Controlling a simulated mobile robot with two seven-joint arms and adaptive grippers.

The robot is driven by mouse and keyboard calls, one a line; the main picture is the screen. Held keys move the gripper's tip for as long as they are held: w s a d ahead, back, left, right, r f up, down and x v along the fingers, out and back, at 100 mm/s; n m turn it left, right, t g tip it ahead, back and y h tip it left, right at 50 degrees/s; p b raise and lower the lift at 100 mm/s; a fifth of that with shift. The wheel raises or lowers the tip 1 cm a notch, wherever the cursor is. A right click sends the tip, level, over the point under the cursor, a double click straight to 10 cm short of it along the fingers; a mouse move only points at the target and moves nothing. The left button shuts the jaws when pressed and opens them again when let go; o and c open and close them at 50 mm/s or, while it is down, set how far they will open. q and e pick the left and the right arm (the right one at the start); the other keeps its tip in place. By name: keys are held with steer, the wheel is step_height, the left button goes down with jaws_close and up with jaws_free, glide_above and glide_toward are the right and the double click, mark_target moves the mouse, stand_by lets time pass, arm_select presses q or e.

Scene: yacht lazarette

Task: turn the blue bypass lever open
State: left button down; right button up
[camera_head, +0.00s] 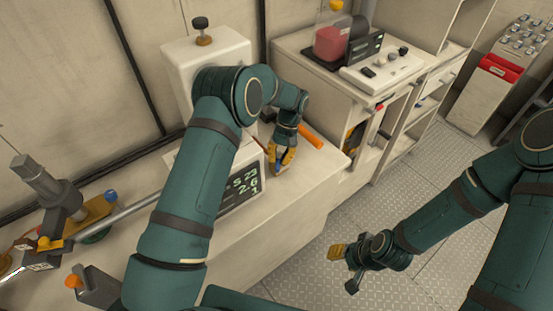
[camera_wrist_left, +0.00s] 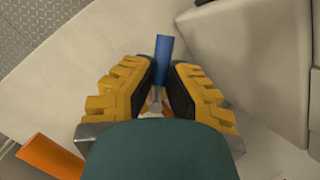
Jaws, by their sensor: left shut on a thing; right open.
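The blue bypass lever (camera_wrist_left: 163,55) shows in the left wrist view as a blue grip on a thin light stem. It runs between the yellow and black fingers of my left gripper (camera_wrist_left: 164,80), which is shut on it. In the head view my left gripper (camera_head: 281,164) is low over the pale bench, beside an orange handle (camera_head: 311,136); the blue lever is hidden there. The orange handle also shows in the left wrist view (camera_wrist_left: 49,157). My right gripper (camera_head: 345,266) is open and empty above the floor.
A display with green digits (camera_head: 244,184) stands left of my left gripper. A white box with a black knob (camera_head: 202,31) is behind my left arm. A pipe fitting (camera_head: 62,200) is at the left. The patterned floor (camera_head: 385,210) is clear between bench and right arm.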

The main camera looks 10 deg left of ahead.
arm_select(q)
steer(key=n+h, duration=0.1)
steer(key=n, duration=0.1)
steer(key=d+n+h, duration=0.1)
steer(key=n, duration=0.1)
steer(key=shift+w+f+n, duration=0.1)
steer(key=shift+f+n, duration=0.1)
steer(key=shift+n, duration=0.1)
steer(key=shift+w+d+n+h, duration=0.2)
steer(key=shift+n+h, duration=0.2)
steer(key=shift+n, duration=0.55)
steer(key=shift+w+d+n+h, duration=0.2)
steer(key=shift+n+h, duration=0.2)
steer(key=shift+n, duration=0.55)
steer(key=c, duration=0.9)
jaws_free()
steer(key=shift+w+r, duration=0.1)
steer(key=shift+r, duration=0.05)
steer(key=v, duration=1.1)
steer(key=shift+a+r, duration=0.15)
steer(key=shift+r, duration=0.25)
